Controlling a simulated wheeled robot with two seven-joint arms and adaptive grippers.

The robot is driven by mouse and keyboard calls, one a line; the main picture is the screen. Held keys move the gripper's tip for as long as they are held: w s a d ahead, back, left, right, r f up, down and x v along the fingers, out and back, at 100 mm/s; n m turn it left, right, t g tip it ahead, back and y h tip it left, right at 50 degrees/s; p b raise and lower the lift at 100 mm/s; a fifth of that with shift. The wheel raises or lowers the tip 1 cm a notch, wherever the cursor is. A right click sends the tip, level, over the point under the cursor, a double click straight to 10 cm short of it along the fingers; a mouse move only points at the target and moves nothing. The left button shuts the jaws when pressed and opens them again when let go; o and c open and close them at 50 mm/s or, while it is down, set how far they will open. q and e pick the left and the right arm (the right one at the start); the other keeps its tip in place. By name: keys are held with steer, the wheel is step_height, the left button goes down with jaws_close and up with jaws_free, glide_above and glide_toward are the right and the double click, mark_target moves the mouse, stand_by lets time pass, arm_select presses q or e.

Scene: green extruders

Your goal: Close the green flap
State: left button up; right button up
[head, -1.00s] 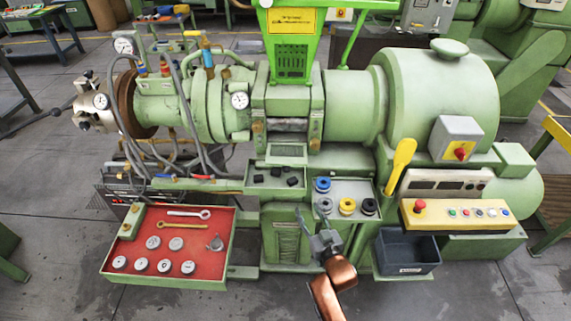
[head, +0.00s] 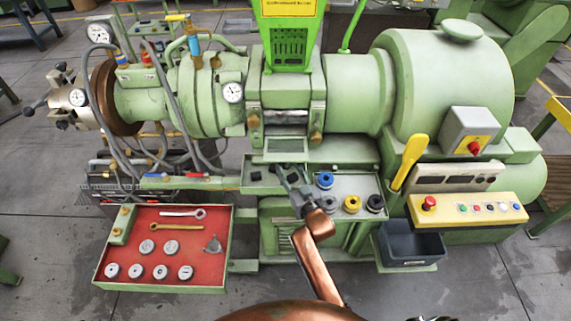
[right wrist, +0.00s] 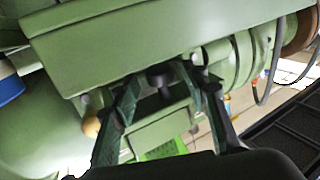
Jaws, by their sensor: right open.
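The green extruder (head: 356,95) fills the middle of the head view. A small pale green plate (head: 287,145) sits low at its centre, below a metal roller opening (head: 285,117); it may be the flap, but I cannot tell for sure. My right gripper (head: 284,174) is over the small dark-floored tray, just in front of and below that plate. In the right wrist view my right gripper (right wrist: 160,95) has its two fingers apart, with a pale green block (right wrist: 150,128) beyond them. I see no contact. My left gripper is not in view.
A wide green edge (right wrist: 130,45) crosses the right wrist view close to the fingers. A grey tray (head: 340,186) with coloured rings is right of the gripper. A red tool tray (head: 190,248), a yellow handle (head: 411,160) and a button panel (head: 468,210) stand around.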

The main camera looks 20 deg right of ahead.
steer(key=shift+w+a, duration=0.1)
steer(key=shift+w, duration=0.95)
steer(key=c, duration=0.6)
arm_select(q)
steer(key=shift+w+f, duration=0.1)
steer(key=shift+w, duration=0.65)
arm_select(e)
jaws_close()
